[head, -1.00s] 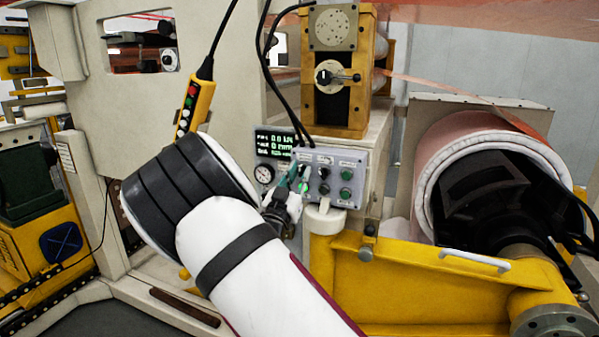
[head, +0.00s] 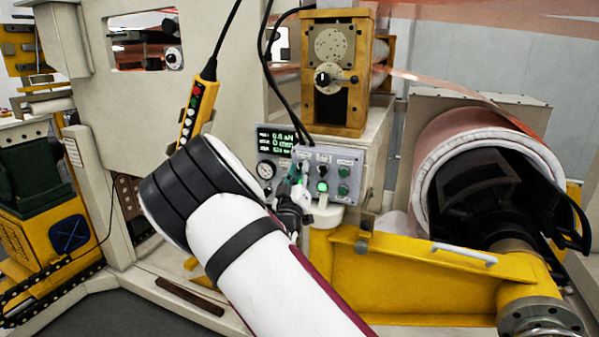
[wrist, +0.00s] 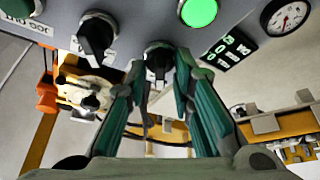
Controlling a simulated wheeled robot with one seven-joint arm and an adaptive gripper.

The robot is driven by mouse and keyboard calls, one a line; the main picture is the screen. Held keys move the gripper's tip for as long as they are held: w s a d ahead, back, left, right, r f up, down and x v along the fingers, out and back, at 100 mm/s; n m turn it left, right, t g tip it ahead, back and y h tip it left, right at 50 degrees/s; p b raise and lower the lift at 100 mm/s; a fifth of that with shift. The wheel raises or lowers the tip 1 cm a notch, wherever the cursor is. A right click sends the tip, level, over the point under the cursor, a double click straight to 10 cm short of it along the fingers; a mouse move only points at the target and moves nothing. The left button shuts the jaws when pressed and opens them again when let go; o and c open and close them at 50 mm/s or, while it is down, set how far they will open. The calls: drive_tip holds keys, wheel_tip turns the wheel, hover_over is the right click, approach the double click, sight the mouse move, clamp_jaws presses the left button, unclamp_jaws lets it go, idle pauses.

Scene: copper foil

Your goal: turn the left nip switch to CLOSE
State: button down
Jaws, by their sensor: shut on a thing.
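The left nip switch (wrist: 157,57) is a black knob on the grey control panel (head: 343,158). My gripper (wrist: 159,74) has its two green fingers on either side of this knob and is shut on it. In the head view my gripper (head: 296,178) is at the panel's left column and covers the switch there. A second black switch (wrist: 97,36) is beside it, apart from the fingers; it shows in the head view too (head: 323,170). A green lamp (wrist: 198,12) next to the gripped knob is lit. The knob's labels are not readable.
A lit green lamp (head: 322,186) is under the second switch, with green buttons (head: 343,172) to the right. A gauge (head: 265,170) and a display (head: 274,140) are on the left. A yellow pendant (head: 197,108) hangs above my arm. A yellow frame (head: 420,285) is lower right.

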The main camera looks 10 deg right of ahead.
idle(0.3)
drive_tip(key=c, duration=1.7)
unclamp_jaws()
drive_tip(key=v, duration=1.2)
